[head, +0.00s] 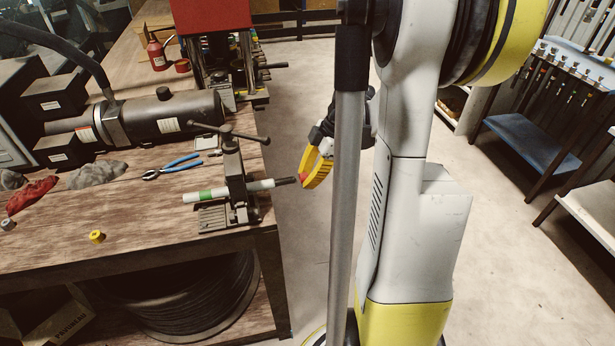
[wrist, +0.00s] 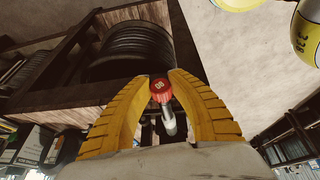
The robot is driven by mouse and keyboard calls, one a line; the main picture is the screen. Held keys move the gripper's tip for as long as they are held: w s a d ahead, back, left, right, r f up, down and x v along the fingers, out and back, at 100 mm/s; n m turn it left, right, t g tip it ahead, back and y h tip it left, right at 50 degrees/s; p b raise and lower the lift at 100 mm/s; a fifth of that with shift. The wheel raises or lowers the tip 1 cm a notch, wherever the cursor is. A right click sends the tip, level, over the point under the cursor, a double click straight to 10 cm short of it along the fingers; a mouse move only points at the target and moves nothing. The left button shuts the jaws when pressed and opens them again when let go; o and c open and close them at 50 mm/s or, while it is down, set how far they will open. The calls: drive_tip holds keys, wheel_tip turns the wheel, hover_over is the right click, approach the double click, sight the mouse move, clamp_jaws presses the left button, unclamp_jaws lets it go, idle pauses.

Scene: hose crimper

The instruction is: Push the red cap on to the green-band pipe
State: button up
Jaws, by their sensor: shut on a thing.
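The green-band pipe (head: 230,189) lies level in a vise (head: 234,172) at the right edge of the workbench. Its green band is on the left and its narrower dark end points right, past the bench edge. My gripper (head: 304,176), with yellow fingers, is just right of that dark end. It is shut on the red cap (wrist: 160,88), which sits between the fingertips. In the head view only a little red shows. In the wrist view the pipe (wrist: 169,122) lies behind the cap, roughly in line with it. I cannot tell whether cap and pipe touch.
A yellow cap (head: 97,236) and a purplish cap (head: 8,224) lie on the bench (head: 140,215). Blue pliers (head: 172,167), rags and a black cylinder machine (head: 165,117) are behind. A hose coil (head: 190,295) is below.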

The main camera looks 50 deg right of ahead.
drive_tip(key=shift+w+a, duration=0.6)
drive_tip(key=shift+a, duration=0.3)
drive_tip(key=shift+w+a, duration=0.15)
drive_tip(key=shift+a, duration=0.15)
drive_tip(key=shift+c, duration=0.3)
drive_tip(key=o, duration=0.8)
drive_tip(key=shift+r, duration=0.15)
drive_tip(key=v, duration=1.1)
drive_tip(key=shift+r, duration=0.35)
